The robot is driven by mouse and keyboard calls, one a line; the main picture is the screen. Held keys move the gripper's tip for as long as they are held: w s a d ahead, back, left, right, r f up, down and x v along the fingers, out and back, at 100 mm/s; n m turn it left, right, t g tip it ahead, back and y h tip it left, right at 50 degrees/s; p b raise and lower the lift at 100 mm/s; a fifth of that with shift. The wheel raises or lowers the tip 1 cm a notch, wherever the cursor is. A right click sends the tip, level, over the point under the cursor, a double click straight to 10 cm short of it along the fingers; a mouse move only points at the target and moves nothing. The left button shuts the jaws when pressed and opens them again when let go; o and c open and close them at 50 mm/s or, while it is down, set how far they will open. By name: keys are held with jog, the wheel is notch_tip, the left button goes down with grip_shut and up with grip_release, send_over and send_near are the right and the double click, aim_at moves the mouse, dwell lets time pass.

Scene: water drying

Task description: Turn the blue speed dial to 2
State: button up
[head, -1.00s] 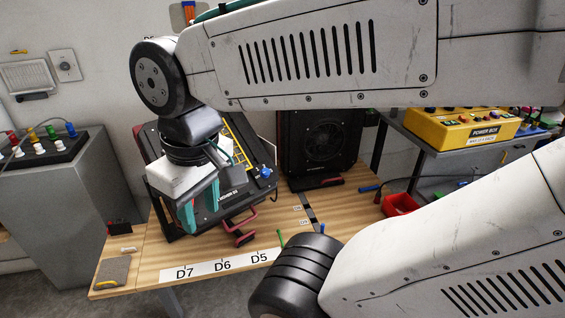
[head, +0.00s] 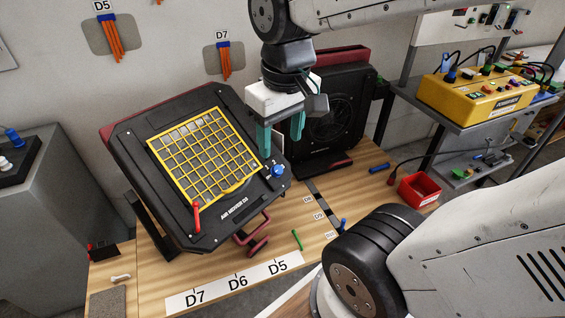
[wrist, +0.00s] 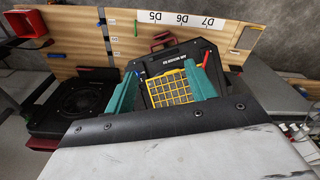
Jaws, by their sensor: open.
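The blue speed dial (head: 278,170) sits at the right corner of the tilted black air mover (head: 190,215), which has a yellow grille. Small markings beside the dial are too small to read. My gripper (head: 281,140) is open, with its teal fingers pointing down. In the head view the fingers appear just above the dial, apart from it, with nothing between them.
A second black fan unit (head: 325,125) stands behind my gripper. A red bin (head: 418,189), a green stick (head: 297,240) and a red handle (head: 252,238) are around the wooden table (head: 355,170). A yellow power box (head: 480,95) stands on the shelf at right.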

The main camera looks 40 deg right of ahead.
jog(key=w+d+f, duration=0.2)
jog(key=w+f, duration=0.1)
jog(key=w, duration=0.2)
jog(key=w+d+f, duration=0.2)
jog(key=w+d, duration=0.1)
jog(key=w, duration=0.2)
jog(key=n+g, duration=0.1)
send_over(277, 167)
notch_tip(277, 167, down, 20)
jog(key=shift+s+a+r, duration=0.1)
jog(key=shift+s+r, duration=0.05)
jog(key=shift+r, duration=0.05)
notch_tip(277, 167, down, 8)
jog(key=shift+f, duration=0.1)
jog(key=c, duration=1)
